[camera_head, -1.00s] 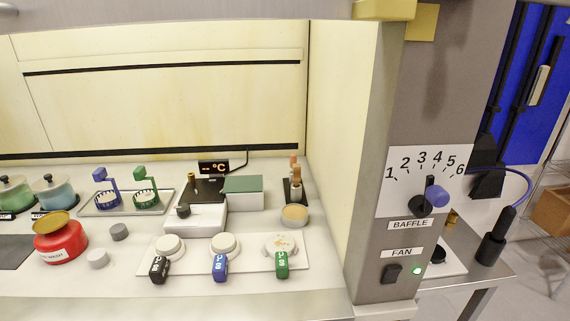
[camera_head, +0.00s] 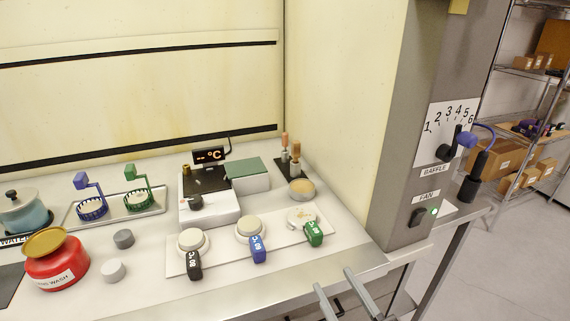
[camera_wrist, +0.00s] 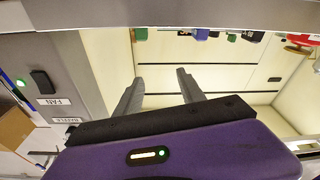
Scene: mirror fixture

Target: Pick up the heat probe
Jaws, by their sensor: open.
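I cannot tell for certain which thing is the heat probe. A temperature display (camera_head: 209,155) reading "-- °C" stands behind a white device with a black top (camera_head: 206,181), and a dark cable rises beside it. Two tools with brown handles (camera_head: 295,153) stand upright in a dark holder at the back right. A black cylinder with a blue cable (camera_head: 474,187) is beyond the fume hood's right post. My gripper (camera_head: 333,279) is open and empty at the hood's front edge, right of the labelled pads. The wrist view shows its two fingers (camera_wrist: 160,76) apart with nothing between.
Black, blue (camera_head: 258,248) and green tagged items lie on a white board. A red wash pot (camera_head: 57,264), grey cylinders and a green-topped box (camera_head: 247,174) stand on the bench. The grey post (camera_head: 415,120) with baffle dial and fan switch borders the right.

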